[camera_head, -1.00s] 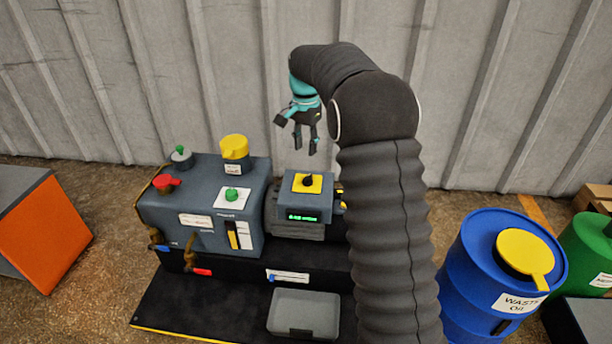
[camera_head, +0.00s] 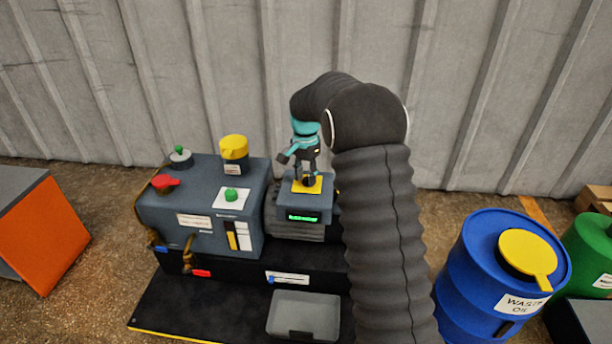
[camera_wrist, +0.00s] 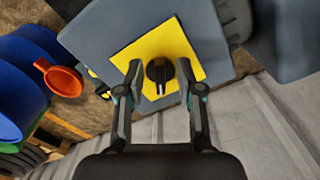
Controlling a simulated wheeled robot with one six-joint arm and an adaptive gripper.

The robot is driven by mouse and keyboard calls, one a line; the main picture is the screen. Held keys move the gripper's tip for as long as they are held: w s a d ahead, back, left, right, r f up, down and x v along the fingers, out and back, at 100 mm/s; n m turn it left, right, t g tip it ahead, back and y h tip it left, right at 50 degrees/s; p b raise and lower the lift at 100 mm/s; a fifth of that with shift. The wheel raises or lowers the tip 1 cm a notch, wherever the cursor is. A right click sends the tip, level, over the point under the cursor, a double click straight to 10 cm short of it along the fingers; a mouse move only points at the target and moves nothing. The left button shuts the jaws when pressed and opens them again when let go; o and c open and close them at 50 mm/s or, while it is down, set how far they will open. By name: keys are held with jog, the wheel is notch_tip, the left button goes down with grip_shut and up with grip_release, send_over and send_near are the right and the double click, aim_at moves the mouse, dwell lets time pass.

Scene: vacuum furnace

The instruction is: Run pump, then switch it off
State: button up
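The pump (camera_head: 205,205) is a grey-blue unit on a black base. A box with a green-lit display (camera_head: 303,217) sits on its motor end. On top of this box is a yellow plate (camera_head: 314,188) with a black rotary knob (camera_head: 308,180). The knob also shows in the wrist view (camera_wrist: 159,71). My gripper (camera_head: 306,175) points down over the knob. In the wrist view my gripper's fingers (camera_wrist: 160,80) stand apart on both sides of the knob, with gaps visible between them and it. The display text is too small to read.
The pump body carries a yellow cap (camera_head: 234,148), a red handle (camera_head: 165,181) and a green knob (camera_head: 231,195). A grey tray (camera_head: 303,316) lies in front. A blue waste oil drum (camera_head: 490,290) stands right, and an orange-sided box (camera_head: 45,240) left.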

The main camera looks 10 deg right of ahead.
grip_shut()
jog(key=shift+n, duration=0.3)
jog(key=shift+s+d+r+n+p, duration=0.1)
jog(key=shift+n+p, duration=0.6)
jog(key=shift+n, duration=0.2)
jog(key=n+p, duration=0.1)
jog(key=n, duration=0.2)
jog(key=shift+d+n, duration=0.15)
jog(key=shift+n, duration=0.15)
jog(key=n+p, duration=0.1)
jog(key=n, duration=0.4)
jog(key=shift+d+n+p, duration=0.2)
jog(key=shift+n+p, duration=0.2)
